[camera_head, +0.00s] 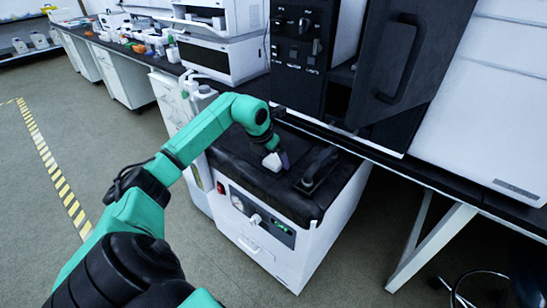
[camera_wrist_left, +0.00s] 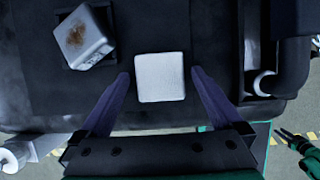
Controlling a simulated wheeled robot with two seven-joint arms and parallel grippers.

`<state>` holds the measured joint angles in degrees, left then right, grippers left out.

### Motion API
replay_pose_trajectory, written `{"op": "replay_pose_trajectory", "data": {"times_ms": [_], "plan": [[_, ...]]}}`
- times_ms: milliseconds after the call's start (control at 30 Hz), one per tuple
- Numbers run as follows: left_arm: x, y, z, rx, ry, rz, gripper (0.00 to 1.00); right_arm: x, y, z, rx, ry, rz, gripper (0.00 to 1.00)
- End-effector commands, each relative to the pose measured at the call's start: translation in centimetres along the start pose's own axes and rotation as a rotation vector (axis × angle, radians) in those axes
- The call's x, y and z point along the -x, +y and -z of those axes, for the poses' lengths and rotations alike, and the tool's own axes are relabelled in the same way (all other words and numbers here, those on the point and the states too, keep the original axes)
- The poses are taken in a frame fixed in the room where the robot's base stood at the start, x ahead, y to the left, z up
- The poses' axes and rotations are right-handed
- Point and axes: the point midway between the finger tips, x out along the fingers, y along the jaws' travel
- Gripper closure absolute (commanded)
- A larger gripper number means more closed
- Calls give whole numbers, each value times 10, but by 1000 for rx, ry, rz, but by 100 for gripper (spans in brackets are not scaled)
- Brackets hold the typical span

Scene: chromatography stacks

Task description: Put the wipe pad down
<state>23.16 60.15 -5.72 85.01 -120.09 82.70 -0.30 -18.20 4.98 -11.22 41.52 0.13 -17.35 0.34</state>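The white wipe pad (camera_wrist_left: 160,77) lies flat on the dark top of the cart in the left wrist view. My left gripper (camera_wrist_left: 160,73) is open around it, with a dark gap between the pad and each purple finger. In the head view my left gripper (camera_head: 279,160) is low over the cart top, with a small white shape beside its purple finger; the arm hides part of this. My right gripper (camera_wrist_left: 284,137) shows small at the lower right of the left wrist view, its dark fingers apart and empty.
A grey block with a brown stain (camera_wrist_left: 82,38) sits left of the pad. A black handle (camera_head: 318,168) stands to the right on the cart top (camera_head: 300,205). A black instrument with an open door (camera_head: 405,75) rises behind. Floor lies clear at left.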

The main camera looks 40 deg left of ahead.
Motion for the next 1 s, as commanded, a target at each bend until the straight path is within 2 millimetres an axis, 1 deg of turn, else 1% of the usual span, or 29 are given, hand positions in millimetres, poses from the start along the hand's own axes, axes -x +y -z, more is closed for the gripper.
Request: {"op": "replay_pose_trajectory", "data": {"times_ms": [67, 167, 267, 400, 500, 600, 733, 1000], "plan": [[2, 0, -1, 0, 0, 0, 0, 1, 0, 0, 1, 1, 0, 70], [11, 1, -2, -1, -1, -2, 0, 1, -2, -3, 3, -1, 3, 70], [34, 1, -2, -3, -2, -6, 0, 1, -4, -6, 3, -6, 6, 70], [74, 2, -2, -2, -3, -6, 0, 0, -5, -6, 3, -2, 7, 70], [98, 1, -1, -2, -1, -5, 0, 0, -5, -5, 3, -1, 7, 70], [115, 1, -2, 0, -2, -3, 0, 0, -5, -5, 2, -1, 7, 70], [123, 0, -1, 0, 1, -1, 0, 0, -5, -4, 2, 0, 7, 70], [123, 0, -1, 0, 0, 0, 0, 0, -4, -3, 2, 1, 5, 70]]}}
